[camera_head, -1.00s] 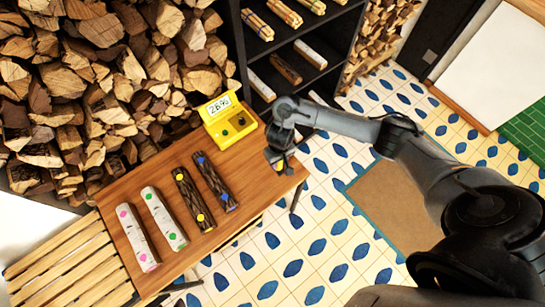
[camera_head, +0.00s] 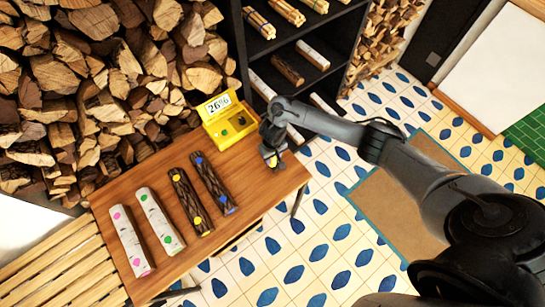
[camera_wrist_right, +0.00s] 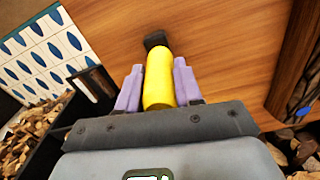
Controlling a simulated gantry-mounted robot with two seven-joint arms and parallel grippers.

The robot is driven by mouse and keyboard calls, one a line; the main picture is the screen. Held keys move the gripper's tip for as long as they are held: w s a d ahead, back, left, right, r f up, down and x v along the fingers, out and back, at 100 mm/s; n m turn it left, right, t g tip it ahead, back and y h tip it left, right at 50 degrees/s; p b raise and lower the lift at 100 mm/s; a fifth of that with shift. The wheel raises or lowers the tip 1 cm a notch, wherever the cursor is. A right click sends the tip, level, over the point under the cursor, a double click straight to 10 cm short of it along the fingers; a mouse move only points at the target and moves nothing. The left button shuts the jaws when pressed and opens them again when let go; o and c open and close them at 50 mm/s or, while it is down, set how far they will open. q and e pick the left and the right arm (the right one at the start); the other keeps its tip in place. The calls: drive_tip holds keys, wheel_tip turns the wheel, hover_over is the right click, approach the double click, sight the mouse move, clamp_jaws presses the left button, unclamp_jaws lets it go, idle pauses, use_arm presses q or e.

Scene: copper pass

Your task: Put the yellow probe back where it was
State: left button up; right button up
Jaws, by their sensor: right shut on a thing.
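The yellow probe (camera_wrist_right: 158,78) is upright between the purple fingers of my right gripper (camera_wrist_right: 157,88) in the right wrist view, its dark tip toward the wooden table. In the head view my right gripper (camera_head: 271,158) is over the table's right end, shut on the probe, of which only a little yellow shows. Whether the tip touches the table is unclear. The open yellow case (camera_head: 213,131), with a raised lid reading about 26%, stands at the table's back edge, just left of the gripper. Dark shapes show inside it. My left gripper is not in view.
Two white-barked logs (camera_head: 161,220) and two dark logs (camera_head: 212,183), with coloured dots, lie on the wooden table (camera_head: 255,184). A black shelf (camera_head: 258,62) stands behind, beside stacked firewood (camera_head: 85,90). The table is bare between the dark logs and the gripper.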

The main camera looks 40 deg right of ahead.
drive_tip(key=o, duration=1)
drive_tip(key=shift+f, duration=0.1)
drive_tip(key=shift+o, duration=0.2)
